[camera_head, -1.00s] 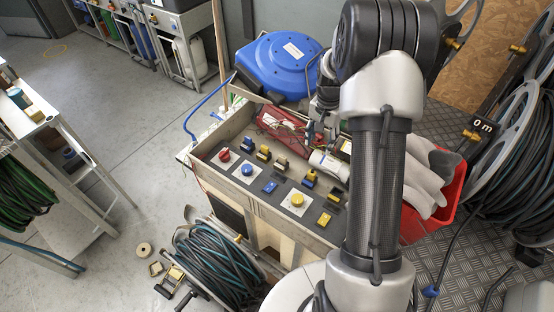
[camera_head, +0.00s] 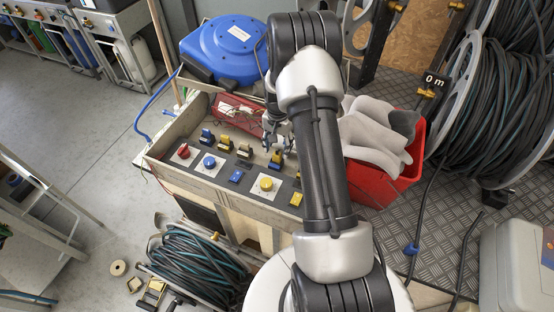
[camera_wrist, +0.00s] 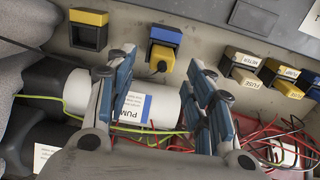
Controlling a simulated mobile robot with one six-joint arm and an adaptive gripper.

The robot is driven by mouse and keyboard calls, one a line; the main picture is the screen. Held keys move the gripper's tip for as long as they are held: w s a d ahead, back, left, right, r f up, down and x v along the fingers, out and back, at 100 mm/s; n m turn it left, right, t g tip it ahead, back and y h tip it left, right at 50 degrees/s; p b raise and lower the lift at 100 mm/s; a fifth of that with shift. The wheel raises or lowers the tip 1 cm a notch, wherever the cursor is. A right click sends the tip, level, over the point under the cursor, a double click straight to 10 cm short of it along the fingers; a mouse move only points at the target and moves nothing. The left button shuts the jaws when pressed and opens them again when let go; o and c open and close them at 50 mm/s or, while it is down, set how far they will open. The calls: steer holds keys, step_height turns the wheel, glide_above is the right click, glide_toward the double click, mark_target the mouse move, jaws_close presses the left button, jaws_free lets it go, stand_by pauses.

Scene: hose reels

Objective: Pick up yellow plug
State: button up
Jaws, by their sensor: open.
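A blue and yellow piece on the panel in the head view (camera_head: 275,160) may be the same plug. My gripper (camera_wrist: 161,66) is open, with one finger on either side of the plug's line. No contact with the plug is visible. In the head view my gripper (camera_head: 277,133) hangs over the back of the panel, partly hidden by my arm. A yellow-topped socket (camera_wrist: 88,32) left of the plug looks empty.
A white labelled cylinder (camera_wrist: 150,107) lies beneath my fingers, among red and yellow-green wires (camera_wrist: 262,140). Several labelled blocks (camera_wrist: 243,70) stand to the right. The panel carries red (camera_head: 184,152), blue (camera_head: 209,162) and yellow (camera_head: 266,184) buttons. A red bin with gloves (camera_head: 387,187) stands close on the right.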

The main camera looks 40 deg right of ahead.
mark_target(277, 153)
step_height(277, 153, down, 5)
steer(key=shift+a+r+b, duration=0.1)
steer(key=shift+b, duration=0.85)
steer(key=shift+c, duration=0.3)
steer(key=c, duration=1.1)
